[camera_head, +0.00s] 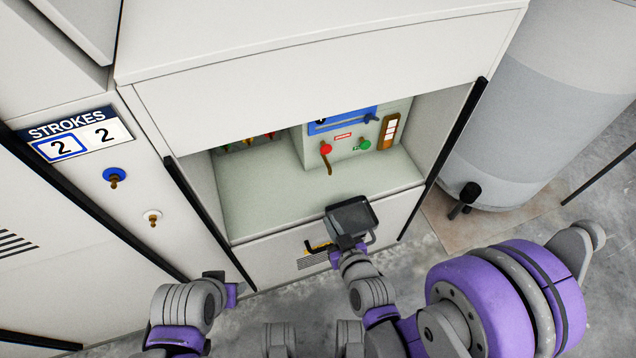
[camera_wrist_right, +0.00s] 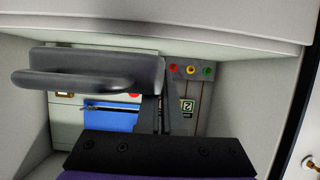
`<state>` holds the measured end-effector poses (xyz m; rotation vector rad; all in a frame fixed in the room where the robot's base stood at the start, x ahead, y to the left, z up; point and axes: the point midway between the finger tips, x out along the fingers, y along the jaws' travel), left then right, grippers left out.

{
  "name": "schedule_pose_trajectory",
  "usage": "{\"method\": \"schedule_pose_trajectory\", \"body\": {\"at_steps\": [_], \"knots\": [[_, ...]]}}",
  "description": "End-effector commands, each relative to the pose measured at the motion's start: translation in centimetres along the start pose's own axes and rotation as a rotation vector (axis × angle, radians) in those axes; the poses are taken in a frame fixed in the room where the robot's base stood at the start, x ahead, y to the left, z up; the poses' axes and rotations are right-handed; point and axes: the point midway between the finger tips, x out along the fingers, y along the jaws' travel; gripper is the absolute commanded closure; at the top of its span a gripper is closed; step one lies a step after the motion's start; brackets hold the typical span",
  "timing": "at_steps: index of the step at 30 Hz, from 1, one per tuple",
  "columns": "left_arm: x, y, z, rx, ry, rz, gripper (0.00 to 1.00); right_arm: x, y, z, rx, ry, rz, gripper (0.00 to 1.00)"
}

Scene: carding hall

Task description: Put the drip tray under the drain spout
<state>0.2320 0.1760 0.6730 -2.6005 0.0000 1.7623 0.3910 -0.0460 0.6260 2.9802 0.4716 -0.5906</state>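The drip tray, a dark grey shallow tray (camera_head: 352,216), is held up in front of the open bay of the white machine. It also shows at the left in the right wrist view (camera_wrist_right: 85,70). My right gripper (camera_head: 350,246) is shut on its near edge, and its fingers (camera_wrist_right: 158,112) look close together. A black outlet (camera_head: 463,201) sticks out low on the grey tank, right of the tray and apart from it. A bent brass pipe (camera_head: 329,165) hangs by a red knob inside the bay. I cannot tell which is the drain spout. My left gripper (camera_head: 233,291) is low at left, its fingers unclear.
The bay's pale shelf (camera_head: 265,198) is mostly clear. A blue panel (camera_head: 343,120) and a green knob (camera_head: 365,145) are at its back. Black bars (camera_head: 208,220) flank the opening. The large grey tank (camera_head: 545,95) stands at right, with bare floor (camera_head: 590,215) beside it.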

Motion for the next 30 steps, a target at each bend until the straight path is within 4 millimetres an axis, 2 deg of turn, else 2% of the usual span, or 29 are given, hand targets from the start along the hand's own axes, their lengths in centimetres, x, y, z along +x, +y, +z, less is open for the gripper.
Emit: {"method": "schedule_pose_trajectory", "body": {"at_steps": [1,3,9,15,24,30], "knots": [[-1.4,0.0,-0.3,0.0,0.004,0.0,0.5,1.2,0.0,-1.2,-0.001,0.003,0.0,1.0],[-2.4,0.0,-0.6,0.0,0.007,0.0,0.5,2.9,0.0,-1.9,-0.001,0.003,0.0,1.0],[-2.1,0.0,-0.5,0.0,0.006,0.0,0.5,8.1,0.0,-3.5,-0.001,0.001,0.0,1.0],[-2.1,0.0,-0.5,0.0,0.006,0.0,0.5,11.9,0.0,-5.0,0.0,0.0,0.0,1.0],[-2.0,0.0,-0.5,0.0,0.006,0.0,0.5,14.2,0.1,-5.8,-0.001,0.0,0.001,1.0],[-0.6,0.0,-0.1,0.0,0.001,0.0,0.5,15.3,0.1,-2.6,0.001,0.0,0.001,1.0]]}}
